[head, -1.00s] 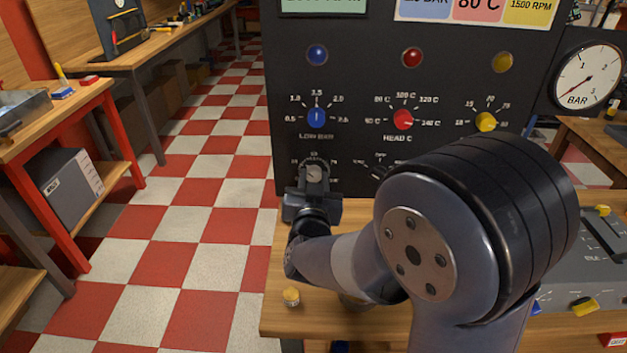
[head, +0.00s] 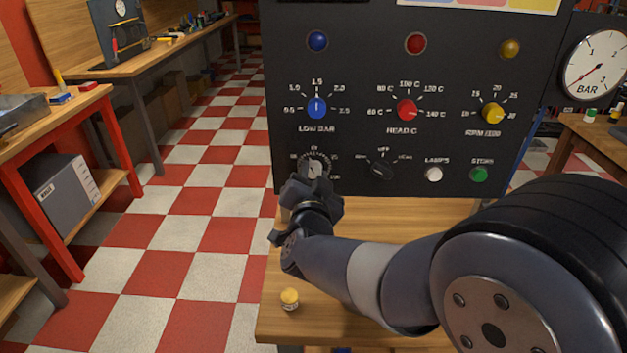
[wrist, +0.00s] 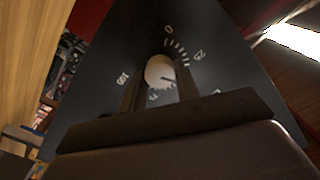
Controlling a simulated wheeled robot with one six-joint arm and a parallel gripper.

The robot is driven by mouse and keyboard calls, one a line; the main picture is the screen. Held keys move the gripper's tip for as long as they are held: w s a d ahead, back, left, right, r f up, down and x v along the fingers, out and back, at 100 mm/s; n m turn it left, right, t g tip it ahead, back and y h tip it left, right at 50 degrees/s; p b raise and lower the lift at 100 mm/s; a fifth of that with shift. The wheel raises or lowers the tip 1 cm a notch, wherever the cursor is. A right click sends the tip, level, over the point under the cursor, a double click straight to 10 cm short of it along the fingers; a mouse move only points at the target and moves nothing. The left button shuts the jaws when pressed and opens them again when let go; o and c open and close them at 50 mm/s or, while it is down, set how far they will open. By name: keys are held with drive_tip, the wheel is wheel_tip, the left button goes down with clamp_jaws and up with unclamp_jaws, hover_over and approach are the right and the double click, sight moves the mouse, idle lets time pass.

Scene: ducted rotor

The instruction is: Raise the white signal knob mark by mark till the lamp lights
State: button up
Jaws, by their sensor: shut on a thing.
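The white signal knob (head: 314,169) sits at the lower left of the black panel (head: 390,165), mostly behind my gripper (head: 315,180) in the head view. In the wrist view the round white knob (wrist: 159,72) stands between the two fingers of my gripper (wrist: 158,86), which is shut on it. The blue lamp (head: 317,41), red lamp (head: 415,43) and yellow lamp (head: 509,49) on the panel show no clear glow.
Blue (head: 317,108), red (head: 407,110) and yellow (head: 492,113) knobs are above. A yellow-topped piece (head: 289,299) stands on the wooden bench (head: 275,325).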

drive_tip(key=o, duration=1)
drive_tip(key=shift+c, duration=0.2)
drive_tip(key=s, duration=1.1)
drive_tip(key=shift+a+p, duration=0.2)
drive_tip(key=shift+p, duration=0.15)
drive_tip(key=shift+w, duration=0.15)
drive_tip(key=w, duration=1)
drive_tip(key=shift+w+d+b, duration=0.2)
drive_tip(key=shift+w+b, duration=0.15)
drive_tip(key=shift+w, duration=0.05)
drive_tip(key=shift+r+p, duration=0.1)
drive_tip(key=shift+p, duration=0.25)
drive_tip(key=shift+n, duration=0.4)
